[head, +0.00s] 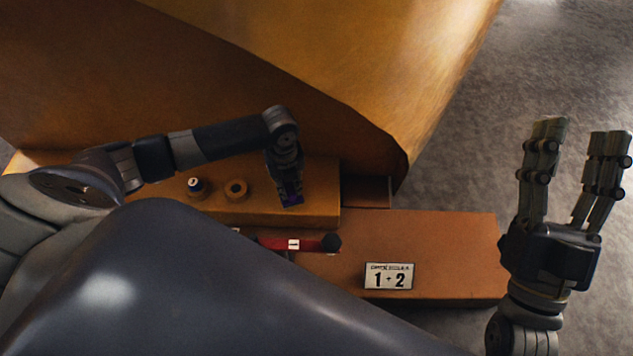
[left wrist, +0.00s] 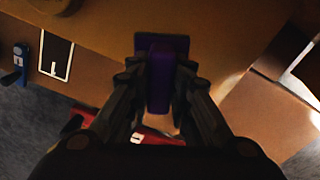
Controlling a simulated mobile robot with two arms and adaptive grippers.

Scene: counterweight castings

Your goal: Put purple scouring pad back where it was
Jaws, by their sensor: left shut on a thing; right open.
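The purple scouring pad (left wrist: 160,78) is between the fingers of my left gripper (left wrist: 158,88), which is shut on it. Behind the pad in the left wrist view is a dark purple patch (left wrist: 179,45) on the orange surface; I cannot tell if the pad touches it. In the head view the left gripper (head: 287,182) points down over the right part of the orange raised block (head: 322,205), with a bit of the pad (head: 291,198) showing at its fingertips. My right gripper (head: 575,145) is open and empty over the grey floor at the right.
A small labelled cylinder (head: 196,187) and a ring (head: 236,188) stand on the block, left of the gripper. A red bar (head: 288,243) with a black end lies in front, near a sign (head: 389,276) reading 1 - 2. A large orange casting (head: 330,70) rises behind.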

